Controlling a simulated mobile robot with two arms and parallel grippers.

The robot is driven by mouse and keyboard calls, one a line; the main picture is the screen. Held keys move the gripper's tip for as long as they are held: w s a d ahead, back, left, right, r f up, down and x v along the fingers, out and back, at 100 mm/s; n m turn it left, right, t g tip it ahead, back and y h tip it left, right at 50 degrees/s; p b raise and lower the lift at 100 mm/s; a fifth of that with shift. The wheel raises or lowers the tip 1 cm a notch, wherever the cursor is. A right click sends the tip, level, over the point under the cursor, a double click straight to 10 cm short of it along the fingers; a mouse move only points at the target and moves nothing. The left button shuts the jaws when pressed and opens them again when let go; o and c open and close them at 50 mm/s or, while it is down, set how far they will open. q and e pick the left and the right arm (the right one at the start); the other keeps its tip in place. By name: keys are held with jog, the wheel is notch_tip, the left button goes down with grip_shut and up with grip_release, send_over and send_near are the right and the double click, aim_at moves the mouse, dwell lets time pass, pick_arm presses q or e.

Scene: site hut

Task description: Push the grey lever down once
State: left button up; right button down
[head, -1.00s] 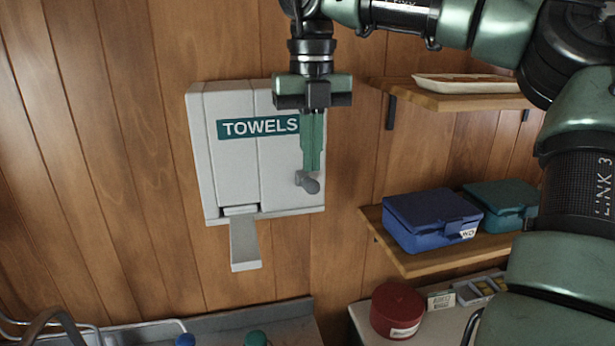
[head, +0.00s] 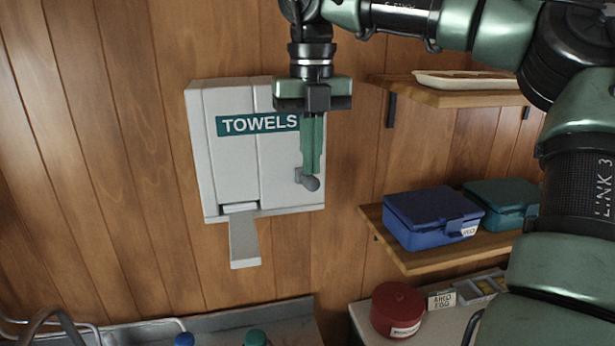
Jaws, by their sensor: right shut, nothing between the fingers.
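The white towel dispenser (head: 230,165) with a green "TOWELS" label hangs on the wood wall. The grey lever (head: 312,184) sticks out at its lower right, with a rounded knob at its end. My right gripper (head: 311,172) points straight down, shut and empty, its fingertips right at the top of the lever. They hide part of it, and I cannot tell whether they touch it. A pale grey tongue (head: 243,245) hangs from the slot at the dispenser's bottom. My left gripper is not in view.
Right of the dispenser, a lower shelf (head: 415,262) holds a blue box (head: 430,218) and a teal box (head: 500,200). An upper shelf (head: 450,98) holds a shallow tray (head: 468,80). A red round tin (head: 397,309) stands below. The wall under the lever is clear.

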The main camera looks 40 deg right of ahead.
aim_at(311, 179)
jog(key=shift+f+b, duration=1.3)
jog(key=shift+f, duration=0.65)
jog(key=r+p, duration=0.1)
jog(key=r, duration=0.1)
jog(key=r+p, duration=0.1)
jog(key=p, duration=0.1)
jog(key=r+p, duration=0.1)
jog(key=r, duration=0.1)
jog(key=shift+s+a+r+p, duration=0.15)
jog(key=shift+s+r+p, duration=0.15)
jog(key=shift+r+p, duration=0.1)
jog(key=shift+s+a+r+p, duration=0.15)
jog(key=shift+r+p, duration=0.15)
jog(key=shift+r, duration=0.95)
jog(key=shift+f, duration=0.1)
